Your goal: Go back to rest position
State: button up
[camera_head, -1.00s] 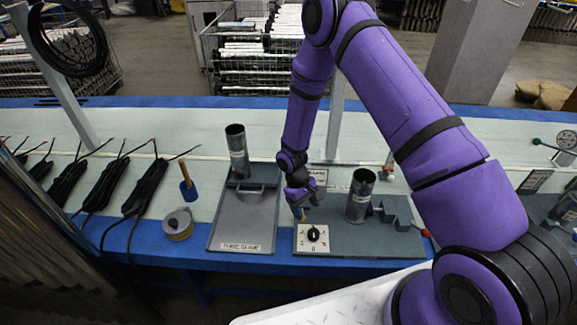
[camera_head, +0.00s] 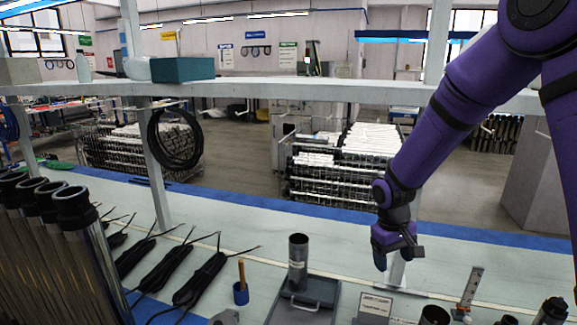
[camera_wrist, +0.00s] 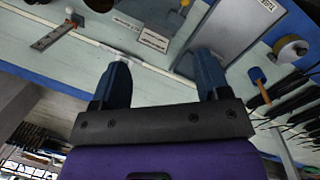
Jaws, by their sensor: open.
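My gripper (camera_head: 396,258) is raised above the back part of the workbench, at the end of my purple arm. In the wrist view its two blue fingers (camera_wrist: 168,82) stand wide apart with nothing between them. A grey metal tube (camera_head: 298,262) stands upright on a grey tray with a handle (camera_head: 303,302), to the left of my gripper. The top of a second dark tube (camera_head: 434,315) shows at the bottom edge of the head view. My gripper is apart from both tubes.
A shelf (camera_head: 250,88) on posts spans the bench and holds a teal box (camera_head: 183,69). A black cable coil (camera_head: 175,140) hangs from a post. Tall tubes (camera_head: 75,210) stand far left. The bench's back strip is fairly clear.

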jog(key=s+d+r+m+t, duration=0.1)
jog(key=s+d+r+t, duration=0.1)
jog(key=s+r, duration=0.55)
jog(key=s+d+r+m+t, duration=0.15)
jog(key=s+r, duration=0.25)
jog(key=r, duration=0.7)
jog(key=s+r+t, duration=0.1)
jog(key=s+r, duration=0.2)
jog(key=s, duration=0.4)
jog(key=s+d+r+t+y, duration=0.1)
jog(key=s+r, duration=0.3)
jog(key=s, duration=0.4)
jog(key=shift+d+m+y, duration=0.2)
jog(key=shift+m+y, duration=0.1)
jog(key=shift+m, duration=0.15)
jog(key=shift+t, duration=0.25)
